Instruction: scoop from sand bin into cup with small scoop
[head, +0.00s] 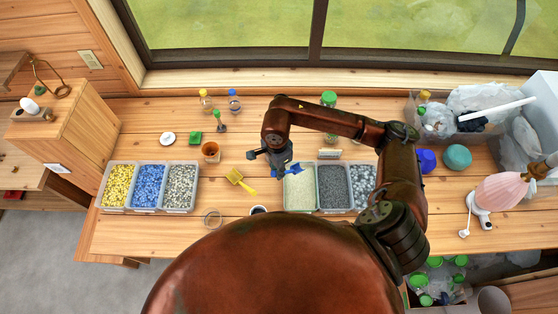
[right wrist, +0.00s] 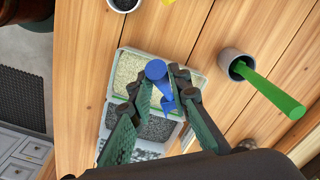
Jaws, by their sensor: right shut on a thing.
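The sand bin (head: 300,198) is the left compartment of the right tray group and holds pale sand; it also shows in the right wrist view (right wrist: 127,75). My right gripper (head: 283,170) is shut on a small blue scoop (head: 293,170), just over the bin's far left side. In the right wrist view the scoop (right wrist: 157,72) sits between my fingers (right wrist: 168,100), above the sand. Whether it touches or holds sand I cannot tell. A small cup with dark inside (head: 258,210) stands left of the bin's near end. My left gripper is not in view.
Dark gravel (head: 334,185) and grey pebbles (head: 364,185) adjoin the sand. A grey cup (right wrist: 228,60) holds a green-handled tool. Another tray group (head: 150,208) is farther left.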

